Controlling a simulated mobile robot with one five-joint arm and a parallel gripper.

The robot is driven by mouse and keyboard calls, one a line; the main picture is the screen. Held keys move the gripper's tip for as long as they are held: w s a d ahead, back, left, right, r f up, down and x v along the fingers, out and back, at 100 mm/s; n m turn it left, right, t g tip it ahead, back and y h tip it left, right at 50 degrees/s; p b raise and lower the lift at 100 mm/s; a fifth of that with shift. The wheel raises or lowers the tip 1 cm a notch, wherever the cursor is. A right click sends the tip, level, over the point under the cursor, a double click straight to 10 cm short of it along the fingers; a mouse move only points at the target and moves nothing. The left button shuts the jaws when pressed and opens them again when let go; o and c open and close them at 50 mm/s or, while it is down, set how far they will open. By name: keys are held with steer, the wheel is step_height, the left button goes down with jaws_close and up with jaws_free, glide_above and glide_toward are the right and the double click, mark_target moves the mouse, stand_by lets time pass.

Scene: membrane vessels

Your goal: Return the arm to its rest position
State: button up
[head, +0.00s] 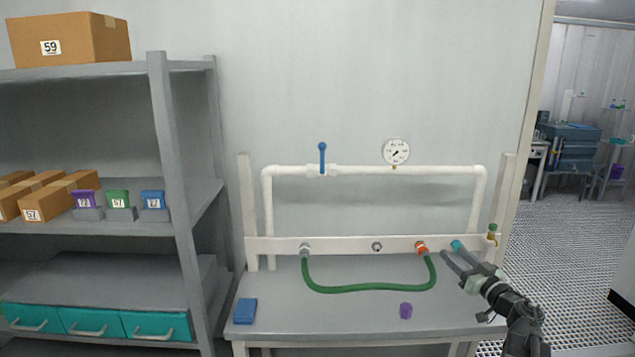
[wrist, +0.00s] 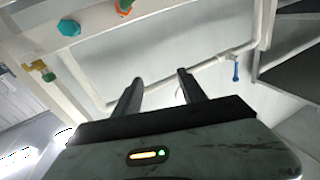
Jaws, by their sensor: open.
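My gripper (head: 454,254) reaches in from the lower right in the head view, over the right end of the bench. Its fingers point up and left toward the white rail, near a teal fitting (head: 457,245). In the wrist view the two dark fingers of my gripper (wrist: 159,78) are spread apart with nothing between them. The teal fitting (wrist: 69,27) shows at upper left there, apart from the fingers.
A grey bench (head: 370,315) carries a blue block (head: 245,311) and a purple piece (head: 406,311). A green hose (head: 365,288) hangs between a grey fitting and a red fitting (head: 421,248). White piping (head: 350,170) with a blue-handled valve (head: 322,155) and gauge (head: 396,152) stands behind. Shelves are left.

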steer(key=w+a+r+m+h+p, duration=0.1)
steer(key=w+a+m+h, duration=0.25)
steer(key=a, duration=0.45)
steer(key=w+a+r+m+h, duration=0.1)
steer(key=w+a+m+h, duration=0.1)
steer(key=w+a, duration=0.45)
steer(key=s+a+f+g, duration=0.3)
steer(key=f, duration=0.3)
steer(key=s+a+f+m+g+h, duration=0.1)
steer(key=s+a+f+g, duration=0.2)
steer(key=f, duration=0.4)
steer(key=s+a+f+g+h, duration=0.1)
steer(key=s+a+f+g, duration=0.3)
steer(key=s+f, duration=0.1)
steer(key=shift+s+f+m+p, duration=0.1)
steer(key=shift+f+m+p, duration=0.25)
steer(key=shift+f, duration=0.55)
steer(key=s+a+f+n+g+y, duration=0.1)
steer(key=s+a+f+n+g, duration=0.1)
steer(key=s, duration=0.5)
steer(key=s+a+f+n+g+y, duration=0.2)
steer(key=s+f+n+g, duration=0.1)
steer(key=s+g, duration=0.3)
steer(key=shift+s+a+f, duration=0.2)
steer(key=shift+s+f, duration=0.3)
steer(key=shift+s, duration=0.75)
